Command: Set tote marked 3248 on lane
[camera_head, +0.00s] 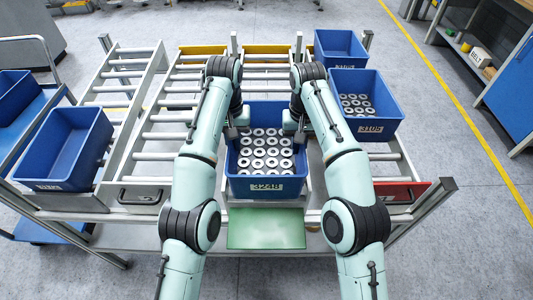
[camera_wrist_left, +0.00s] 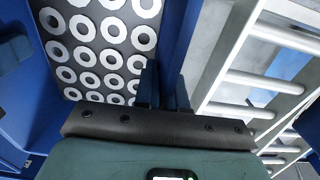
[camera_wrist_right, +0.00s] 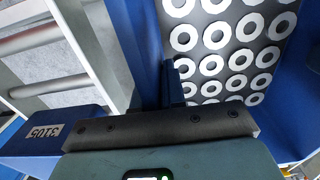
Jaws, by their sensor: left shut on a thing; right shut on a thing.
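A blue tote (camera_head: 238,186) filled with rows of grey ring-shaped parts sits between my two grippers at the front of the middle lane. I cannot tell whether the tote touches the rollers. Roller lanes (camera_head: 165,137) run away from me on the rack.
A ring-filled blue tote (camera_head: 385,128) stands on the right, with another blue tote (camera_head: 340,62) behind it. An empty blue tote (camera_head: 45,160) stands at the left. A green plate (camera_head: 266,229) lies in front, and a red end piece (camera_head: 398,192) at the right.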

